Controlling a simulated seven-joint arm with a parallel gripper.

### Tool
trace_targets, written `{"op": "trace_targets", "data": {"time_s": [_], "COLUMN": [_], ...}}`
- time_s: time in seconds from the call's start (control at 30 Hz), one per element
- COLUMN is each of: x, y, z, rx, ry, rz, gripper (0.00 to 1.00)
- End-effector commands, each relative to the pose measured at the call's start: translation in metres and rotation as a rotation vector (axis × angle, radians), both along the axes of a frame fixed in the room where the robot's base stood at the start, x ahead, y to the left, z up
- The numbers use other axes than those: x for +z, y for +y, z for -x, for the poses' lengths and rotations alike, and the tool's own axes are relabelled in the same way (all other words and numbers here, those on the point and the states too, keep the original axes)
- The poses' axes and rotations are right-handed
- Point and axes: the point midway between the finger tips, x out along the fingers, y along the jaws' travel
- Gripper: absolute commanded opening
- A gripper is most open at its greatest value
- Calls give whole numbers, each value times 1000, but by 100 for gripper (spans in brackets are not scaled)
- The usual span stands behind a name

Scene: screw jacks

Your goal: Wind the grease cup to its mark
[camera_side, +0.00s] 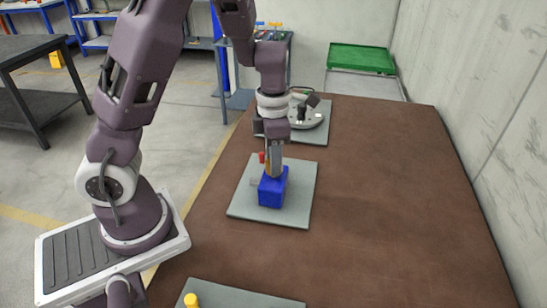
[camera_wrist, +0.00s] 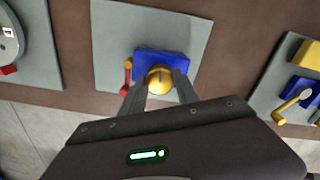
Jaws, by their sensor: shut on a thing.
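The grease cup (camera_wrist: 160,79) shows in the wrist view as a round yellow-orange cap on top of a blue block (camera_wrist: 149,57). The blue block also stands in the side view (camera_side: 272,190), on a grey plate (camera_side: 245,205). My gripper (camera_wrist: 161,84) points down from above, its two fingers on either side of the cap and shut on it. In the side view my gripper (camera_side: 273,168) hides most of the cup. A red post with a yellow end (camera_wrist: 127,75) stands left of the block. I cannot make out the mark.
Another grey plate (camera_side: 318,133) at the far end bears a round grey device (camera_side: 308,116). A third plate (camera_side: 240,299) at the near edge has a yellow part (camera_side: 191,299). The brown table (camera_side: 400,200) is clear to the right. A green tray (camera_side: 361,58) stands beyond it.

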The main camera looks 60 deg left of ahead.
Motion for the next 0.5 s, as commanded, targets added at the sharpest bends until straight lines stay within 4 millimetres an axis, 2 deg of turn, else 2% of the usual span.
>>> {"op": "trace_targets", "data": {"time_s": [0.5], "x": [-1], "y": [-1], "z": [2], "rx": [485], "ry": [6], "rz": [-2], "gripper": [0]}}
